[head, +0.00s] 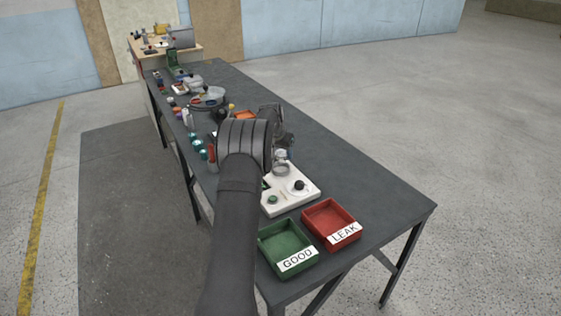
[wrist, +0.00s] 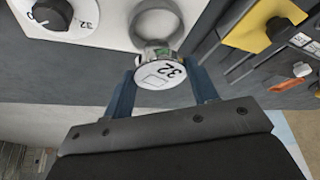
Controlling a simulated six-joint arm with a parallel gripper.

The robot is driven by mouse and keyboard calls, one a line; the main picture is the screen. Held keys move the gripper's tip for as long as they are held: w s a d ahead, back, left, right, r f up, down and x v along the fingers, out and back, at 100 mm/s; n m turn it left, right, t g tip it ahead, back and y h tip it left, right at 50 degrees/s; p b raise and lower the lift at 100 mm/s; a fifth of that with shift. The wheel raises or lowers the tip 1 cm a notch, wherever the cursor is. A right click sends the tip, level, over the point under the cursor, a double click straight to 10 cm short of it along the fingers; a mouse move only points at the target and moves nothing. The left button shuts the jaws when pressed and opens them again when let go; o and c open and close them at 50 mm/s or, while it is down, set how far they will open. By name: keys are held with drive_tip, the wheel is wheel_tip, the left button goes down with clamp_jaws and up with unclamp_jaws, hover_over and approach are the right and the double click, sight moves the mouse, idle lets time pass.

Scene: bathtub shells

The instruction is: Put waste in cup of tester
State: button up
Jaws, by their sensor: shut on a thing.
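The tester is a white box (head: 307,197) near the front of the bench, with a black knob (head: 299,186); its white top (wrist: 100,12) also shows in the wrist view. Its cup (wrist: 160,8) is a round grey ring at the top middle of the wrist view.
A green tray marked GOOD (head: 272,237) and a red tray marked LEAK (head: 318,212) stand at the bench's front end. A yellow part (wrist: 262,25) lies at the wrist view's upper right. Several parts crowd the bench behind my arm; its right side is clear.

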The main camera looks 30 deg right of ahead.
sight(280, 162)
drive_tip(key=shift+w+a+f, duration=0.1)
drive_tip(key=shift+w+f, duration=0.1)
drive_tip(key=shift+f, duration=1.9)
drive_tip(key=shift+f, duration=0.15)
drive_tip(key=o, duration=1.1)
drive_tip(key=v, duration=1.2)
drive_tip(key=shift+s, duration=0.1)
